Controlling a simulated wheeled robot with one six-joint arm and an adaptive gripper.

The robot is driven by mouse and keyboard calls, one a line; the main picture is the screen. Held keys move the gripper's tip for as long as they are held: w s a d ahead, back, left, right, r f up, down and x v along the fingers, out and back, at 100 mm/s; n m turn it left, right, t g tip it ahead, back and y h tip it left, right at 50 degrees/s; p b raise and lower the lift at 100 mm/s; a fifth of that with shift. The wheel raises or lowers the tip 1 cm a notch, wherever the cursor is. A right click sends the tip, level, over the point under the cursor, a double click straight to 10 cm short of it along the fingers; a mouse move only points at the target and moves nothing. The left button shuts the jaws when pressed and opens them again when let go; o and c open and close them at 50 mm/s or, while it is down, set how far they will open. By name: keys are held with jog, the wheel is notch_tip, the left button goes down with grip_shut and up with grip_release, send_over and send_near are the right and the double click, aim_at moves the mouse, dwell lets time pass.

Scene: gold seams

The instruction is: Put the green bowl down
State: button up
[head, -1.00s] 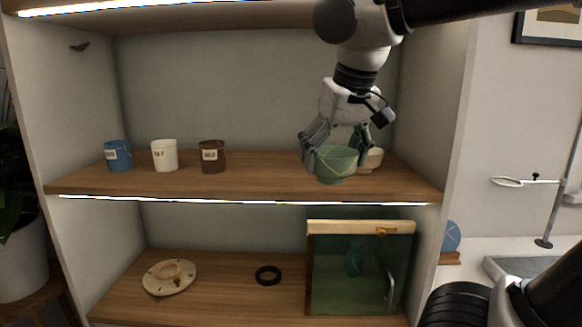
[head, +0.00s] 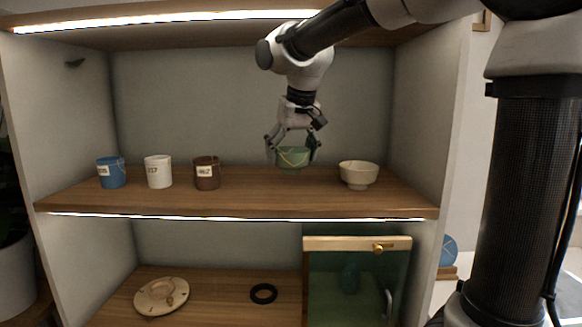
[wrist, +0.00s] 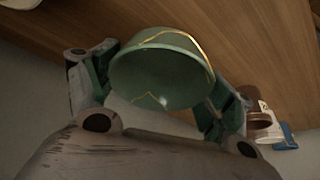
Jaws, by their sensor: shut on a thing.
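The green bowl (head: 292,159), with gold seams, is over the middle of the upper shelf (head: 250,203) in the head view. My gripper (head: 292,152) points down and is shut on it, with a finger on each side. In the wrist view the bowl (wrist: 162,72) sits upright between the two fingers of my gripper (wrist: 160,85), a gold line running across it. The bowl looks slightly above the shelf boards, but I cannot tell the exact gap.
A cream bowl (head: 358,174) stands to the right on the same shelf. Brown (head: 206,173), white (head: 158,171) and blue (head: 111,172) labelled cups stand to the left. The board in front of the green bowl is clear. Below are a plate (head: 161,295), a black ring (head: 263,293) and a glass-fronted box (head: 325,280).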

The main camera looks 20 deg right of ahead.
aim_at(291, 167)
jog(key=shift+f, duration=1.8)
jog(key=shift+f, duration=0.15)
jog(key=o, duration=1.1)
jog(key=v, duration=0.5)
jog(key=shift+w, duration=0.2)
jog(key=s, duration=0.8)
jog(key=s+d, duration=0.1)
jog(key=s, duration=0.3)
jog(key=shift+s, duration=0.1)
